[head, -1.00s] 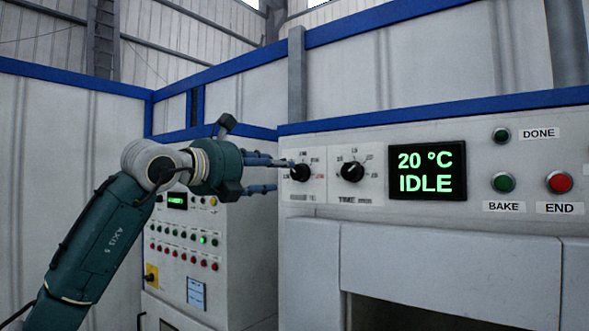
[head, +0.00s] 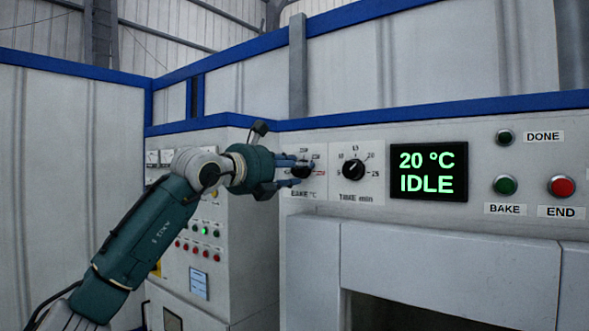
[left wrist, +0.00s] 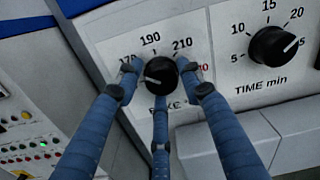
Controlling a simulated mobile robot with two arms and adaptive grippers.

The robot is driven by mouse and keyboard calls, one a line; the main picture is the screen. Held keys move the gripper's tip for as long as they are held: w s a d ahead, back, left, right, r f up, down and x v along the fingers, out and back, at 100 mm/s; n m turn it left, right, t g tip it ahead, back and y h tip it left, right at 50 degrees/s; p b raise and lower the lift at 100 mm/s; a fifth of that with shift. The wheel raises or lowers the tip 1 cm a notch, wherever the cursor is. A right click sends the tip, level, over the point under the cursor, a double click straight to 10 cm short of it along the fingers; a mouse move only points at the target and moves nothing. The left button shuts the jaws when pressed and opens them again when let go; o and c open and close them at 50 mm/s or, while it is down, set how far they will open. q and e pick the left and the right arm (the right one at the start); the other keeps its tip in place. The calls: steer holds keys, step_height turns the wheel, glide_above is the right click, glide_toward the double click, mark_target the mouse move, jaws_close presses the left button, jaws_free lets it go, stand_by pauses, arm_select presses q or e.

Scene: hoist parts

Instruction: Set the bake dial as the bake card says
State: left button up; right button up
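The bake dial (left wrist: 160,73) is a round black knob on the white oven panel, with 170, 190 and 210 readable around it. Its pale pointer mark seems to face left, on the 170 side. My left gripper (head: 298,172) is at this dial, its blue fingers spread around the knob in the left wrist view (left wrist: 160,80). A small gap seems to show at the left finger; contact at the others is unclear. A light-blue card (head: 198,283) hangs on the left cabinet, its text too small to read. My right gripper is out of view.
The time dial (head: 353,169) sits close to the right of the bake dial. Further right are the display (head: 428,171) reading 20 °C IDLE, the green BAKE button (head: 504,185) and red END button (head: 562,186). The cabinet with lamps (head: 205,240) stands left.

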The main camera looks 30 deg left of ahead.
arm_select(q)
steer(key=shift+s+r, duration=0.1)
steer(key=shift+r, duration=0.1)
steer(key=shift+c, duration=0.5)
steer(key=shift+m, duration=0.4)
steer(key=m+p, duration=0.2)
steer(key=m, duration=0.7)
steer(key=shift+d, duration=0.1)
stand_by(0.3)
steer(key=o, duration=1)
steer(key=shift+d, duration=0.15)
